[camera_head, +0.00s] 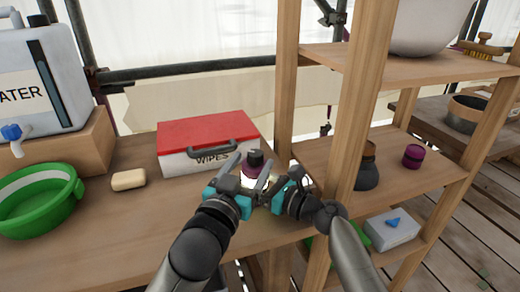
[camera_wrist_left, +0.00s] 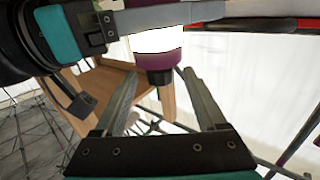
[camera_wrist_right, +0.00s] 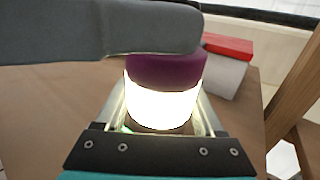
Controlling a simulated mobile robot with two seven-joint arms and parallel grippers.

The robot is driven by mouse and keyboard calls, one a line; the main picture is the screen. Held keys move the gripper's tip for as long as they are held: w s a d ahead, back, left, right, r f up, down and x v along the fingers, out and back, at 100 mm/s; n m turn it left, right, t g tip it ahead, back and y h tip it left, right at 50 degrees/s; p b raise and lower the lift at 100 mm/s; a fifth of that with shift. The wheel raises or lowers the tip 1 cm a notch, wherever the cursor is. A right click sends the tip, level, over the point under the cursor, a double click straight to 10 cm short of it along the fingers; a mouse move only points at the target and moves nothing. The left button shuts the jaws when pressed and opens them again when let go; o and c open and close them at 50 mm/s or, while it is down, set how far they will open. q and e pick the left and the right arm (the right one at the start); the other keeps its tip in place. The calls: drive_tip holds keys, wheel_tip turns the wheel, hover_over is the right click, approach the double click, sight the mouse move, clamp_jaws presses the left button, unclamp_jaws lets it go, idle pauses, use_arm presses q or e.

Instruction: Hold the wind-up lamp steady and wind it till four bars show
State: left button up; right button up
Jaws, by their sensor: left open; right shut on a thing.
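My right gripper (camera_head: 268,184) is shut on the lamp's glowing body (camera_wrist_right: 160,106). My left gripper (camera_head: 246,167) is open over the lamp's top, its fingers apart on either side. In the left wrist view the dark knob (camera_wrist_left: 160,77) points toward the gap between the left fingers (camera_wrist_left: 163,82). A left finger hides the top in the right wrist view. No charge bars can be read.
A red-lidded wipes box (camera_head: 210,135) stands close behind the lamp. A soap bar (camera_head: 128,180), a green basin (camera_head: 40,195) and a water container (camera_head: 42,80) are to the left. A shelf post (camera_head: 287,80) rises close on the right. The bench front left is clear.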

use_arm(q)
drive_tip(key=x, duration=0.6)
drive_tip(key=shift+w, duration=0.1)
drive_tip(key=shift+c, duration=0.2)
clamp_jaws()
idle(0.4)
